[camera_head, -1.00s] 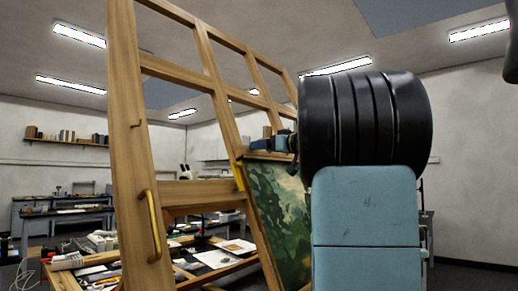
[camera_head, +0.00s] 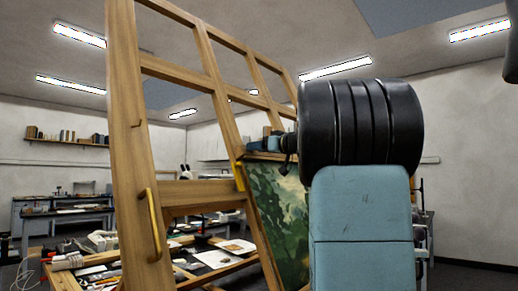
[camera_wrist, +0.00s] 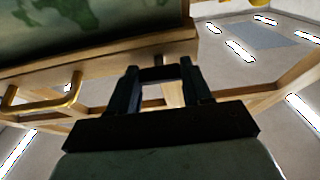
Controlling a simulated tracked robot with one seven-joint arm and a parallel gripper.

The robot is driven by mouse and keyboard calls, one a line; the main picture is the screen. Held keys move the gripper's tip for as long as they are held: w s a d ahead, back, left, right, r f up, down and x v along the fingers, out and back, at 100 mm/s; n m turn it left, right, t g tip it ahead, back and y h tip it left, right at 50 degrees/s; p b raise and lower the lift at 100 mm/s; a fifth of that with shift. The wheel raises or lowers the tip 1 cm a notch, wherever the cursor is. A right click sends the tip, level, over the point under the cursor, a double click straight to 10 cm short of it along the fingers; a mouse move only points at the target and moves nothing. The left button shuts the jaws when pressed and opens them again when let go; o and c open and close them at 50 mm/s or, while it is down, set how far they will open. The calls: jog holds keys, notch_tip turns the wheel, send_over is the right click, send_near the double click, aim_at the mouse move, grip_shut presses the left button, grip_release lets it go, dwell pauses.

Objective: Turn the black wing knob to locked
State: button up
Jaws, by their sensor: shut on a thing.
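In the wrist view, my gripper (camera_wrist: 161,80) reaches up to the wooden ledge (camera_wrist: 110,50) under the painted panel (camera_wrist: 70,25). Its two dark fingers are shut on a dark bar-shaped piece, the black wing knob (camera_wrist: 159,73), which lies between the fingertips. The knob is dark against dark fingers, so its wing angle and any locked mark cannot be read. In the head view, my arm hides most of the gripper and the right part of the painting (camera_head: 280,205).
A tall wooden easel frame (camera_head: 140,130) with a brass handle (camera_head: 152,225) stands left of my arm. A table (camera_head: 215,258) with papers and tools lies behind it. Workbenches and a wall shelf (camera_head: 65,141) are farther back.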

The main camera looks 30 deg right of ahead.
jog(key=c, duration=0.4)
jog(key=shift+o, duration=0.2)
